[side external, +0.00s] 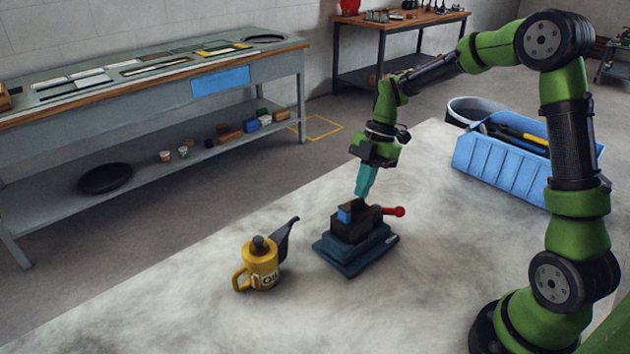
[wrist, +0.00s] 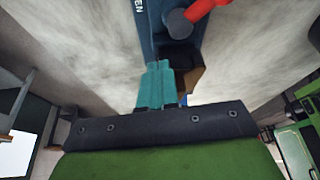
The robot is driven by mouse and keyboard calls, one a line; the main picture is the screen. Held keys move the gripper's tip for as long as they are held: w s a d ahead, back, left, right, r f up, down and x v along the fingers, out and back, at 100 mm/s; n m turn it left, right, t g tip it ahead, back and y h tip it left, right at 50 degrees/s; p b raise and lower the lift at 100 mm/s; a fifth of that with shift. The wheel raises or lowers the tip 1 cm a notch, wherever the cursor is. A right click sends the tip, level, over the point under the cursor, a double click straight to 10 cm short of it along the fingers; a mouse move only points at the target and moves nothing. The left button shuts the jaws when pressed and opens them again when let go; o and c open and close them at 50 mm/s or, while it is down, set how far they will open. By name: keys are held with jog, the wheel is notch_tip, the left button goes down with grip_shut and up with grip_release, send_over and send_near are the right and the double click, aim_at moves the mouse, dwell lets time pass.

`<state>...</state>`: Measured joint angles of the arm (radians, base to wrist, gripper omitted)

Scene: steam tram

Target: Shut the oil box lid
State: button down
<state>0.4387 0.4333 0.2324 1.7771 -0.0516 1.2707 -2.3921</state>
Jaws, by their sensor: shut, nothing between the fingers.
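The oil box (side external: 352,226) is a dark block on a stepped blue base (side external: 352,257), standing on the pale work surface. A red-knobbed lever (side external: 394,211) sticks out to its right; the red lever (wrist: 200,10) also shows at the top of the wrist view. A small dark flap with a brownish face, seemingly the lid (side external: 348,207), stands raised at the top; its exact angle is unclear. My gripper (side external: 362,193), with teal fingers, is shut and empty just above the box. In the wrist view its fingertips (wrist: 159,66) are beside the dark box top (wrist: 178,54); contact is unclear.
A yellow oil can (side external: 261,264) with a dark spout stands left of the box. A blue tool crate (side external: 500,165) is behind right, with a round dark-rimmed pan (side external: 475,106) beside it. The surface in front of the box is clear.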

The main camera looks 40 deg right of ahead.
dwell(0.5)
jog(key=d+r, duration=0.9)
jog(key=shift+m, duration=0.3)
jog(key=x, duration=0.3)
jog(key=a+x, duration=0.1)
jog(key=x, duration=0.3)
jog(key=a+r+x, duration=0.1)
jog(key=x, duration=0.3)
jog(key=shift+a, duration=0.25)
jog(key=shift+a+r, duration=0.1)
jog(key=shift+a, duration=0.7)
jog(key=shift+w+a+n, duration=0.15)
jog(key=shift+a+n, duration=0.35)
jog(key=shift+a, duration=0.35)
